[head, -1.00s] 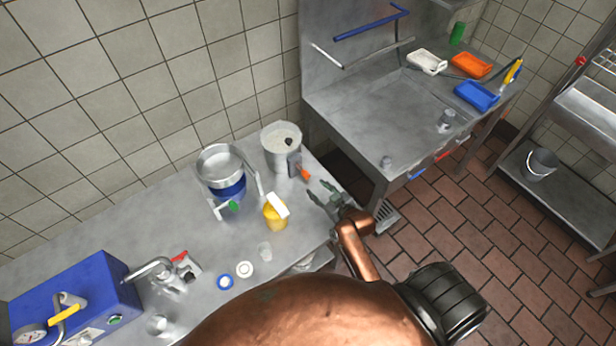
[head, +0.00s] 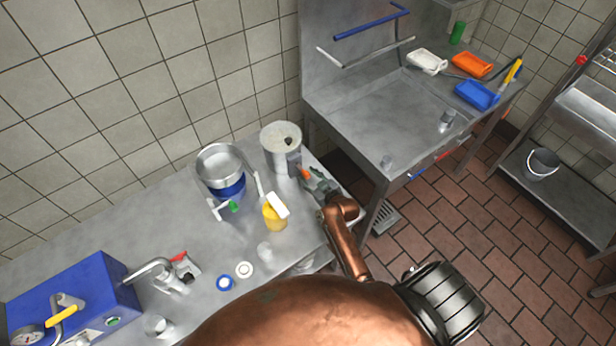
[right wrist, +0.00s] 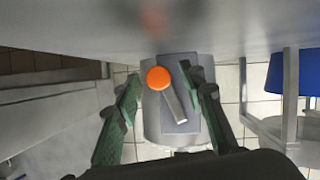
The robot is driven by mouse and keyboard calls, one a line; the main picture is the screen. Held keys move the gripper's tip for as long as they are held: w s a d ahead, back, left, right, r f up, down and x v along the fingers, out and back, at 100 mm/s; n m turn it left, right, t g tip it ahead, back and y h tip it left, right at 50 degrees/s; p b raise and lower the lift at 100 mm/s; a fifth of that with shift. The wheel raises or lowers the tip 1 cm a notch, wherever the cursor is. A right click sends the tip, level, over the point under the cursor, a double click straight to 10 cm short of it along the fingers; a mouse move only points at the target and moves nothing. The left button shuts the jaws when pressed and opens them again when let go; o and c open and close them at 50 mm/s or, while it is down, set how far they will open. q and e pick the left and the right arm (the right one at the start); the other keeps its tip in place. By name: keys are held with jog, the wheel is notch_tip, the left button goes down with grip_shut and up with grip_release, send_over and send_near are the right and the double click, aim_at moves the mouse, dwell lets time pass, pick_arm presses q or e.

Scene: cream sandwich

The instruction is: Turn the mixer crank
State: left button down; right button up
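The mixer (head: 281,143) is a grey cylinder on the counter near the wall, with a grey plate on its right side. Its crank has an orange knob (head: 305,173), which also shows in the right wrist view (right wrist: 159,78) at the end of a short grey arm (right wrist: 175,104). My right gripper (head: 316,182) is at the knob on the mixer's right side. In the right wrist view its green fingers (right wrist: 160,84) are spread, one on each side of the crank, with gaps to the knob. My left gripper is not in view.
A yellow bottle (head: 274,216) with a white top and a steel bowl on a blue base (head: 220,163) stand left of the gripper. A blue machine (head: 75,295) is at the far left. The steel sink unit (head: 385,115) stands to the right.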

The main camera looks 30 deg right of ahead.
jog(key=shift+c, duration=0.4)
grip_shut()
